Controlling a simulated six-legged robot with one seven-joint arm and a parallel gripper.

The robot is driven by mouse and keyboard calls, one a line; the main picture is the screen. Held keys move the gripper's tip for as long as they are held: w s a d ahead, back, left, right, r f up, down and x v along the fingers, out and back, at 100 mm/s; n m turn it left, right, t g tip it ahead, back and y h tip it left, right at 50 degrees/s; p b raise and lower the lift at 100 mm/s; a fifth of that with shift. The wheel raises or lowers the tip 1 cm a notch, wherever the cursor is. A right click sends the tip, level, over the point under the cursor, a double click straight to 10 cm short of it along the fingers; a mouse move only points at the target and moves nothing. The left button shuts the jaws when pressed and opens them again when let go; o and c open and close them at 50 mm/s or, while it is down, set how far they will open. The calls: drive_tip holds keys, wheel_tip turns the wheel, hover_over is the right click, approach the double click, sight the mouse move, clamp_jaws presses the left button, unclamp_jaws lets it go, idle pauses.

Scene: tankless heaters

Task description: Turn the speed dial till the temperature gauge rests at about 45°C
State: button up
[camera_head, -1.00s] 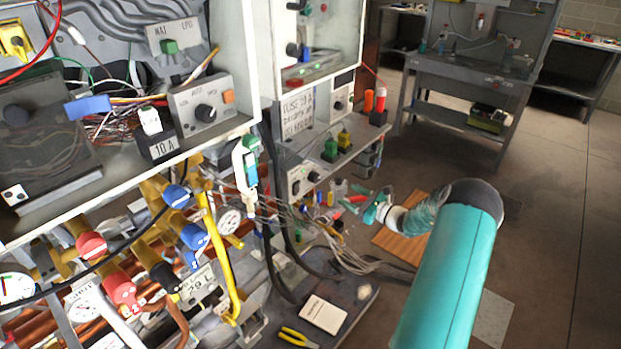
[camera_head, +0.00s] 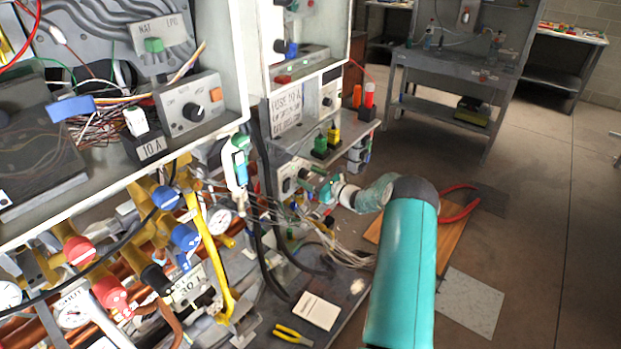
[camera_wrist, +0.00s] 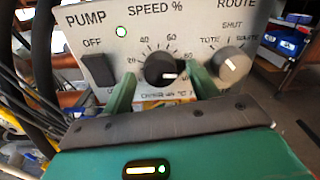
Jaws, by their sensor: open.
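The black speed dial (camera_wrist: 165,70) sits under the words SPEED % on a grey panel in the wrist view. Its white pointer mark faces right. My gripper (camera_wrist: 163,76) is open, one green finger on either side of the dial; whether either touches it I cannot tell. In the head view my gripper (camera_head: 308,182) is at the small panel box (camera_head: 287,178) and covers the dial.
In the wrist view a black OFF switch (camera_wrist: 98,69) is left of the dial and a grey ROUTE knob (camera_wrist: 234,66) right of it, close to the right finger. Cables (camera_head: 335,245) hang below the box. The floor to the right (camera_head: 540,220) is clear.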

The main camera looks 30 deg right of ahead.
drive_tip(key=shift+w, duration=0.15)
drive_tip(key=c, duration=1)
drive_tip(key=shift+n, duration=0.4)
drive_tip(key=n, duration=1.2)
